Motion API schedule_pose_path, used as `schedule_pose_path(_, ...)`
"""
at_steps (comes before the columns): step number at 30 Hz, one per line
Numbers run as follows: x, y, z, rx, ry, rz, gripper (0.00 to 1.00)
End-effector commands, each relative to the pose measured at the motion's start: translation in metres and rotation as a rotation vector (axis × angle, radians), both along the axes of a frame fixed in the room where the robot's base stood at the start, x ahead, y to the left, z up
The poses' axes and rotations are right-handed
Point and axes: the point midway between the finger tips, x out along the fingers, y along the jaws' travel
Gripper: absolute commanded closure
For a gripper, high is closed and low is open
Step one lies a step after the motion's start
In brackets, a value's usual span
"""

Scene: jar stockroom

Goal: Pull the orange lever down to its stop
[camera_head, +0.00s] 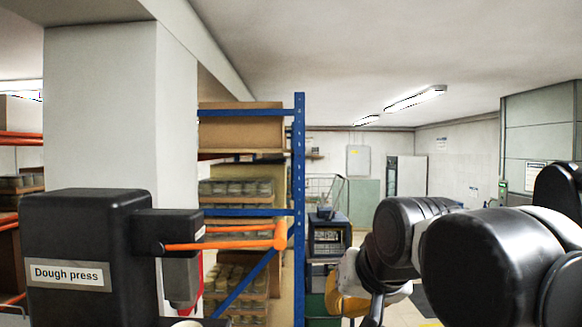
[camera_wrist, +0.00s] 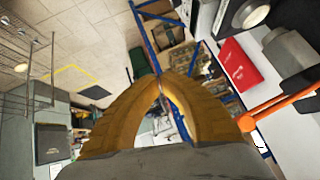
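The orange lever (camera_head: 228,244) sticks out roughly level from the side of a black machine labelled "Dough press" (camera_head: 70,273), with a thicker knob at its right end. In the wrist view the lever (camera_wrist: 285,103) comes in from the right, and its knob end lies beside the right-hand finger; I cannot tell the exact gap. My gripper (camera_wrist: 161,80) has yellow-brown fingers whose tips meet, with nothing seen between them. In the head view one yellow finger shows right of and below the knob, partly hidden by my arm.
A blue-framed shelf (camera_head: 299,170) with boxes and jars stands behind the lever. A white pillar (camera_head: 100,120) rises behind the press. A red item (camera_wrist: 240,66) lies near the press in the wrist view. A wire cart (camera_head: 323,190) stands farther back.

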Motion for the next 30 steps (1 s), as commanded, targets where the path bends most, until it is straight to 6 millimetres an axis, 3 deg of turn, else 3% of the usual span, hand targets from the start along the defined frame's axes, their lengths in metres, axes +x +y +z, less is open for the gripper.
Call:
schedule_pose_path(1,0.009,0.008,0.055,0.016,-0.007,0.000,1.00)
schedule_pose_path(6,0.034,0.032,0.158,0.073,-0.028,-0.008,1.00)
schedule_pose_path(9,0.044,0.042,0.198,0.098,-0.038,-0.011,1.00)
schedule_pose_path(12,0.049,0.048,0.219,0.114,-0.041,-0.014,1.00)
schedule_pose_path(15,0.053,0.051,0.227,0.121,-0.043,-0.015,1.00)
schedule_pose_path(19,0.061,0.054,0.219,0.122,-0.044,-0.015,1.00)
schedule_pose_path(30,0.114,0.070,0.170,0.121,-0.044,-0.015,1.00)
